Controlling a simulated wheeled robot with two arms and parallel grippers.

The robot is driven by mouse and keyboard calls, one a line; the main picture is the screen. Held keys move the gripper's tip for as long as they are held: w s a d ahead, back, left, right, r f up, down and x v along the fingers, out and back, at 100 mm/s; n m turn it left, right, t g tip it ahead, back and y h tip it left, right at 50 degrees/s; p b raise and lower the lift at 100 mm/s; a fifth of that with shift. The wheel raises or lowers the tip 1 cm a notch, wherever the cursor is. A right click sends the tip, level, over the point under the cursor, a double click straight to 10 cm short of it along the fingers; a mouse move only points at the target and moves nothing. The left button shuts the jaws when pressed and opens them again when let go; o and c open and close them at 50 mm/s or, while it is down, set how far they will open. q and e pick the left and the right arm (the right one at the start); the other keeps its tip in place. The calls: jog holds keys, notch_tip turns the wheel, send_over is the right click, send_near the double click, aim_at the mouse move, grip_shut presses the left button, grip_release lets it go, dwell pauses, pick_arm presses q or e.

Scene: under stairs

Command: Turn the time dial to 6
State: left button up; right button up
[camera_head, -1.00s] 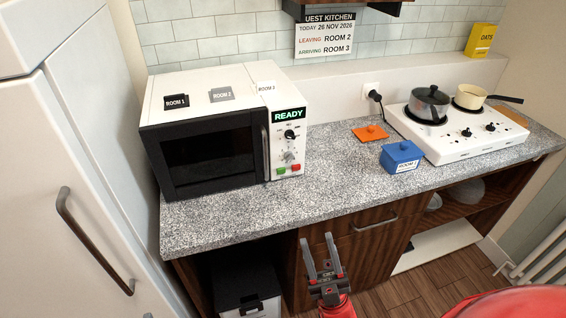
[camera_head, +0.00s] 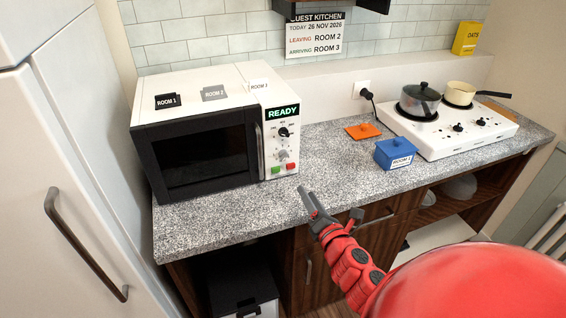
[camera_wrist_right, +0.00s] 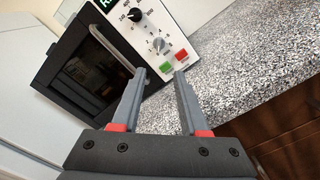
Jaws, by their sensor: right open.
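The black-and-white microwave (camera_head: 205,150) stands on the counter, its display lit with READY. Its front panel (camera_head: 283,150) carries a black upper knob (camera_head: 283,132) and a grey lower knob (camera_head: 282,155), with a green and a red button below. In the right wrist view the black knob (camera_wrist_right: 134,14) and the grey knob (camera_wrist_right: 158,43) show ahead of the fingers, with small numbers around them; the exact pointer settings are too small to read. My right gripper (camera_head: 331,204) is open and empty, in front of the counter edge, below and apart from the panel. My left gripper is out of view.
A blue box (camera_head: 397,154) and an orange lid (camera_head: 362,131) lie right of the microwave. A white hob (camera_head: 450,132) with two pots is further right. Room tags lie on the microwave. The speckled counter (camera_head: 330,165) is clear before the panel.

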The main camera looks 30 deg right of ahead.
aim_at(285, 158)
jog(key=x, duration=1.4)
jog(key=shift+w+r, duration=0.25)
jog(key=shift+w, duration=0.05)
jog(key=shift+w+d+f, duration=0.1)
jog(key=shift+w+f, duration=0.05)
jog(key=shift+w, duration=0.5)
grip_shut()
